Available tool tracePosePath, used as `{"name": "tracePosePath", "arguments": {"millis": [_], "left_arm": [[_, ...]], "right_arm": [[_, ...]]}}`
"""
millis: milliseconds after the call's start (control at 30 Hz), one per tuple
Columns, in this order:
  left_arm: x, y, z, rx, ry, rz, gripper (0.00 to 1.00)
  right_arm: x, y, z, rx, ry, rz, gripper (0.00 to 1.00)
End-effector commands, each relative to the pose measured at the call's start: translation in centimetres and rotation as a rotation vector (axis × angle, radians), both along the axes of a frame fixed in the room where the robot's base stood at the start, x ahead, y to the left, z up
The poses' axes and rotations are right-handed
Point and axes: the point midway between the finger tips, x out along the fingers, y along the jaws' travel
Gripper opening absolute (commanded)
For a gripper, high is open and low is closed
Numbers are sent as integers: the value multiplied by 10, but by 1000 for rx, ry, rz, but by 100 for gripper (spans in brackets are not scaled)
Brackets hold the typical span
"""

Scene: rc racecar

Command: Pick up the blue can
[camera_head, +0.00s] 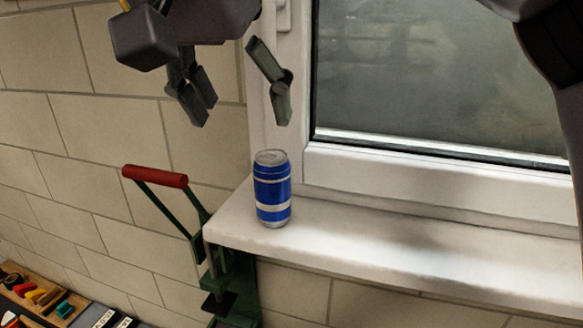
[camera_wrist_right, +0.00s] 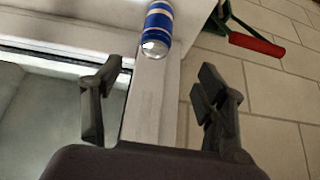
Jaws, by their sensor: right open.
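The blue can (camera_head: 272,190) with silver bands stands upright on the left end of the white window sill (camera_head: 400,245). My right gripper (camera_head: 240,118) is open and empty, above the can and a little to its left in the head view. In the right wrist view the can (camera_wrist_right: 157,25) shows at the top, beyond the two spread fingertips (camera_wrist_right: 158,80), and nothing is between them. My left gripper is in neither view.
A green lever tool with a red handle (camera_head: 155,176) stands just left of the sill's end. The window (camera_head: 430,80) is behind the sill. The sill right of the can is clear. Small coloured items lie in a wooden tray (camera_head: 70,313) at lower left.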

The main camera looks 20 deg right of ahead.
Motion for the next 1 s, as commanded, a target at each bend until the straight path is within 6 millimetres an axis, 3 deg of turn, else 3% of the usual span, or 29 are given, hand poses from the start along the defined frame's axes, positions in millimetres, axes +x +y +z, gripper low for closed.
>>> {"name": "tracePosePath", "arguments": {"millis": [67, 200, 400, 533, 667, 833, 1000], "left_arm": [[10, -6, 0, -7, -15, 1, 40], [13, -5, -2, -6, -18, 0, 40], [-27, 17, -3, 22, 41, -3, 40], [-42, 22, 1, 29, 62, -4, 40], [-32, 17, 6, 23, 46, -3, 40], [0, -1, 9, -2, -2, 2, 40], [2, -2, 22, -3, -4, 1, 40]], "right_arm": [[-1, -6, 4, -21, -15, -13, 66], [7, -13, -12, -26, -12, -14, 66], [26, -25, -49, -24, -9, -14, 66], [38, -34, -71, -24, -11, -16, 66], [46, -39, -87, -24, -14, -15, 66], [51, -42, -97, -22, -15, -14, 66], [56, -45, -114, -25, -12, -13, 66]]}}
